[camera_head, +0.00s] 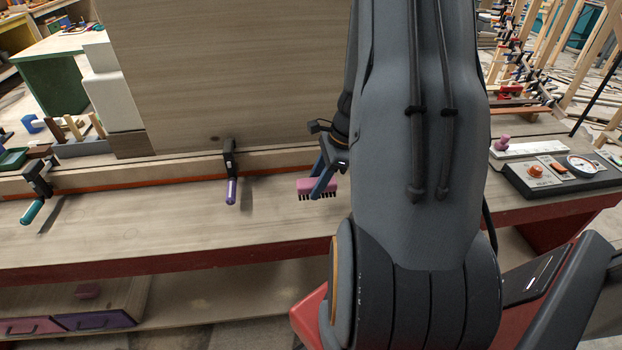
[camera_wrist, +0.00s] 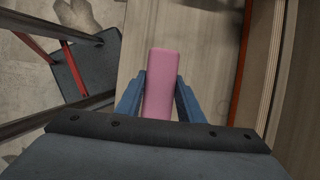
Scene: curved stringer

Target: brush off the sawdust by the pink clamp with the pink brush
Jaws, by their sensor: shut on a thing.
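The pink brush (camera_head: 310,185) has dark bristles that point down, and my gripper (camera_head: 323,174) is shut on it. The brush hangs over the front part of the workbench (camera_head: 130,232); I cannot tell whether the bristles touch the top. In the wrist view the brush (camera_wrist: 161,82) lies between my blue fingers (camera_wrist: 160,92). I see no clamp that is clearly pink; a purple-handled clamp (camera_head: 231,180) is left of the brush and a teal-handled clamp (camera_head: 36,190) is at far left. My arm hides part of the bench. I cannot make out sawdust.
A tall wooden panel (camera_head: 220,70) stands behind the bench's orange-edged strip. A control box (camera_head: 560,175) with an orange knob and a gauge sits at right, near a small pink object (camera_head: 503,142). The front bench top between the purple clamp and the teal clamp is clear.

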